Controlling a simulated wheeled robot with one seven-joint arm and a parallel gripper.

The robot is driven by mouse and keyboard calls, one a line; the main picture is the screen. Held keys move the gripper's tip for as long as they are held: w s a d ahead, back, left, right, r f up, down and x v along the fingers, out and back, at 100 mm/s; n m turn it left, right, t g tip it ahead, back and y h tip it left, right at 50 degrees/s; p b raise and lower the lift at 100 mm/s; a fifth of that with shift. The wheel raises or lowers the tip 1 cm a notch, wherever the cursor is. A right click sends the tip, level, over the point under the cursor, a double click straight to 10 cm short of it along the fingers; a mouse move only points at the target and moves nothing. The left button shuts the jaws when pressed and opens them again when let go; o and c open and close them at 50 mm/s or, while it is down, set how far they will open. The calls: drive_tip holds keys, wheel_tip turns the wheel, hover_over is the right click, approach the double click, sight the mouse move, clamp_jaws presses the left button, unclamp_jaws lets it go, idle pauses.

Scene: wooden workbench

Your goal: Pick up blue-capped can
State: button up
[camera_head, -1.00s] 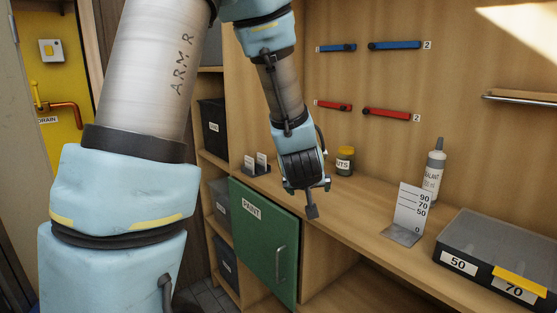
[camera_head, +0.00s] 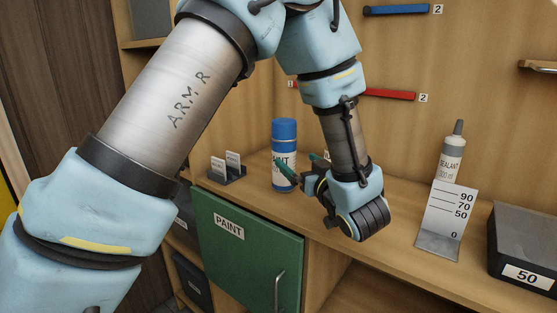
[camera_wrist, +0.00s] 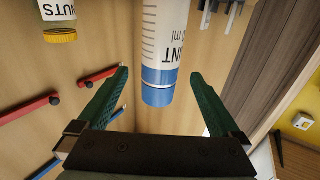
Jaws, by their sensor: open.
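The blue-capped can (camera_head: 284,160), white with a PAINT label, stands upright on the bench shelf left of my wrist in the head view. In the wrist view the can (camera_wrist: 165,35) appears inverted, its blue cap lying between the lines of my two green fingers. My gripper (camera_head: 299,163) is open and points left at the can. One finger overlaps the can's front in the head view. In the wrist view my gripper (camera_wrist: 158,73) shows gaps on both sides of the can, and no contact is visible.
A small card holder (camera_head: 227,172) stands left of the can. A measuring stand (camera_head: 443,215), a sealant bottle (camera_head: 451,155) and a grey box (camera_head: 525,250) are to the right. A yellow-lidded NUTS jar (camera_wrist: 60,25) shows in the wrist view. The green PAINT door (camera_head: 245,250) is below.

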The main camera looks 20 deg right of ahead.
sight(289, 156)
drive_tip(key=w+p, duration=0.1)
drive_tip(key=w, duration=0.2)
drive_tip(key=shift+w, duration=0.25)
drive_tip(key=w+p, duration=0.2)
drive_tip(key=w, duration=0.2)
drive_tip(key=shift+w+f+p, duration=0.1)
drive_tip(key=shift+w+p, duration=0.2)
drive_tip(key=shift+w, duration=0.05)
drive_tip(key=shift+w+f, duration=0.15)
drive_tip(key=shift+w, duration=0.2)
clamp_jaws()
